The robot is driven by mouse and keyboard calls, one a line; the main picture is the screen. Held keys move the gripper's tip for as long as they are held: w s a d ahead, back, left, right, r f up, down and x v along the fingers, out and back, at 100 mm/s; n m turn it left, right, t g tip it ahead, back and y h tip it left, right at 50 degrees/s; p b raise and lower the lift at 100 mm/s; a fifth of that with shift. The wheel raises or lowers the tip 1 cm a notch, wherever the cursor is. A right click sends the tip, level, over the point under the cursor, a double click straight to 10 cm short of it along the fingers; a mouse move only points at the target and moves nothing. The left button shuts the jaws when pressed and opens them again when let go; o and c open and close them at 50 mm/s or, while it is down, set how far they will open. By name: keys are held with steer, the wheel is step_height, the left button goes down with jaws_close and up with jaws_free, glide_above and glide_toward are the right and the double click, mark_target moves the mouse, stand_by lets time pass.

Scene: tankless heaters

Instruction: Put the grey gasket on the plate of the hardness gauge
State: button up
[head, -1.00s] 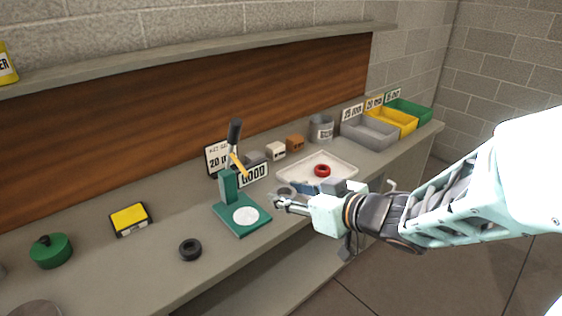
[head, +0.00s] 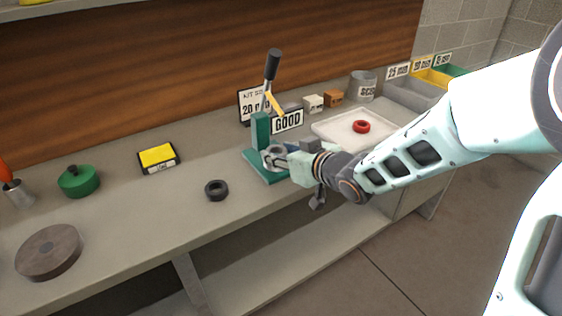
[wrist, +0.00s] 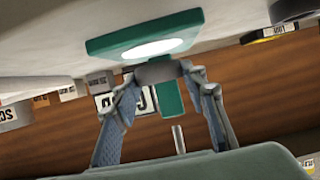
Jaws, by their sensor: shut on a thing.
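My gripper (head: 281,160) is shut on the grey gasket (head: 273,152), a small ring at its fingertips. The wrist view, which is upside down, also shows the grey gasket (wrist: 158,73) between my fingertips. The hardness gauge (head: 261,132) is green with a black-handled lever. In the head view the gasket is over its base, and it and my gripper hide most of the plate. In the wrist view the white round plate (wrist: 152,49) shows just beyond the gasket. I cannot tell whether the gasket touches it.
A black ring (head: 216,190) lies on the bench left of the gauge. A red ring (head: 361,127) lies on a white tray (head: 335,136) to the right. A yellow-topped box (head: 158,158) and a green lidded pot (head: 78,181) stand left.

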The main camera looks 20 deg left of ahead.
steer(key=shift+f, duration=0.75)
steer(key=shift+f, duration=0.1)
steer(key=o, duration=1.1)
